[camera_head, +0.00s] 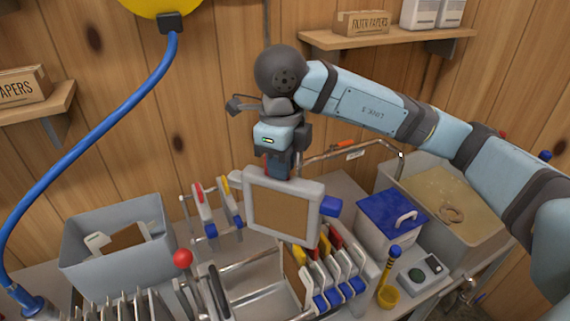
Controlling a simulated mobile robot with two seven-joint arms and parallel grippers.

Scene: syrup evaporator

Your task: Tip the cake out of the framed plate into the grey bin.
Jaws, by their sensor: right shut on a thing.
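My right gripper (278,166) is shut on the top edge of the framed plate (320,213) and holds it upright in the air, near the middle of the view. The plate has a light grey frame, and a flat brown cake (282,209) fills it. A blue block shows at the frame's right side. The grey bin (85,274) stands on the left, well apart from the held plate. A brown slab (124,239) and a whitish piece lie in it. The plate's far side is hidden. My left gripper is not in view.
Below the held plate is a metal rack (262,300) with several coloured-handled plates. A red-knobbed lever (183,259) stands between bin and rack. On the right are a blue-lidded box (390,212) and a grey tank (487,237). A blue hose (100,127) hangs at the left.

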